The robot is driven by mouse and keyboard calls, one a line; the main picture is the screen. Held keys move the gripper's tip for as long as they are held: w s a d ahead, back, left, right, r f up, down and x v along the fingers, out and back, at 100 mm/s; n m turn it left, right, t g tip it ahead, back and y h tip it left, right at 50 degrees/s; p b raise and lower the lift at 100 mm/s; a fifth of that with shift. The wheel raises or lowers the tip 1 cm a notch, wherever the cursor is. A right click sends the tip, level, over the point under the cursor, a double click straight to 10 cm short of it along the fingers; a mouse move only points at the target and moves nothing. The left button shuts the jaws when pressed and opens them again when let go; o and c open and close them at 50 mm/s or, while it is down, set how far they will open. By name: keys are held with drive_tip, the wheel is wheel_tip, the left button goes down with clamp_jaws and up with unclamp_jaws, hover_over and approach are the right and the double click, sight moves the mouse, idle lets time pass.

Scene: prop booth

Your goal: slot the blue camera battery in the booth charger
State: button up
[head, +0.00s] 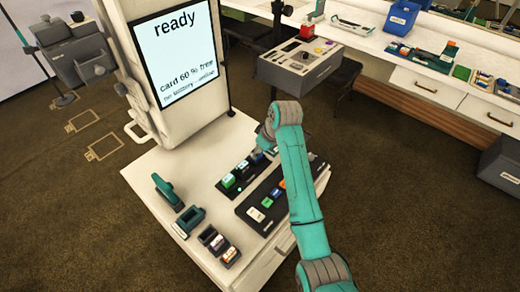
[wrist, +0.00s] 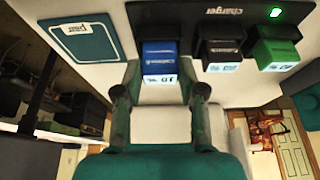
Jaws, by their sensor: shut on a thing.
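The booth charger (wrist: 205,14) is a black strip at the top of the wrist view, marked "charger". It also shows on the white booth counter in the head view (head: 226,190). The blue camera battery (wrist: 160,57), with a white "10 %" label, is at the charger's left bay in the wrist view. My gripper (wrist: 161,92) is shut on its near end. How deep it sits is unclear. A black battery (wrist: 222,47) and a green battery (wrist: 275,48) are in the bays beside it. A green light glows by the green one. In the head view my arm hides most of the gripper.
A second black strip (head: 256,214) with small coloured items lies beside the charger. Teal holders (head: 188,221) and a small dark tray (head: 219,246) stand on the counter's left. The booth screen (head: 176,50) reads "ready". A teal-edged card (wrist: 85,40) lies left of the charger.

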drive_tip(key=shift+f, duration=0.5)
idle(0.3)
drive_tip(key=o, duration=1.2)
drive_tip(key=shift+o, duration=0.2)
drive_tip(key=shift+r, duration=0.1)
wheel_tip(320, 180, up, 7)
idle(0.8)
